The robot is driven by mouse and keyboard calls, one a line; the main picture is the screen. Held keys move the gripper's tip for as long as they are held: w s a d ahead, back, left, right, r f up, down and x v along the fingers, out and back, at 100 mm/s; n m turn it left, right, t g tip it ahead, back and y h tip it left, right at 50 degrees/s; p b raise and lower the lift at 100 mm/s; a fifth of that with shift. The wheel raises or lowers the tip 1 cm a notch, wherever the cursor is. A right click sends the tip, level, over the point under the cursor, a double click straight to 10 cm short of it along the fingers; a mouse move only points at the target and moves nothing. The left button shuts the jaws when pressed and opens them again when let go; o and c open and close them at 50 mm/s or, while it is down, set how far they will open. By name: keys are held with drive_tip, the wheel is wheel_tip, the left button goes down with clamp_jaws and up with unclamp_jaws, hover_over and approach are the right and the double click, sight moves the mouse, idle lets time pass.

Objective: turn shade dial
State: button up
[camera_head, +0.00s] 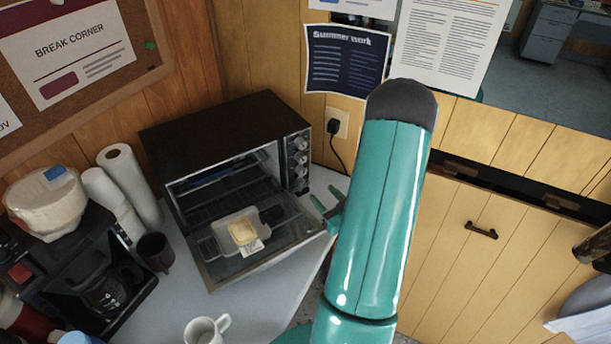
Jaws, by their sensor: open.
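A black toaster oven (212,125) stands on the counter with its glass door (272,258) folded down. A column of dials (300,162) runs down the right side of its front. Their labels are too small to read, so I cannot tell which is the shade dial. A tray (222,235) with a pale slice (242,231) on it lies at the open front of the oven. My gripper (327,210) is open, just right of the door and below the dials, apart from them. My teal arm hides part of it.
A coffee maker (95,285), paper roll (128,185), stacked cups (112,200) and dark mug (155,252) crowd the left. A white mug (205,330) stands at the front. A plug and cord (334,140) hang right of the oven. Little counter (265,305) is clear.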

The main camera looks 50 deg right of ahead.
sight(304, 173)
drive_tip(key=x, duration=1)
drive_tip(key=shift+w, duration=0.2)
drive_tip(key=shift+d, duration=0.1)
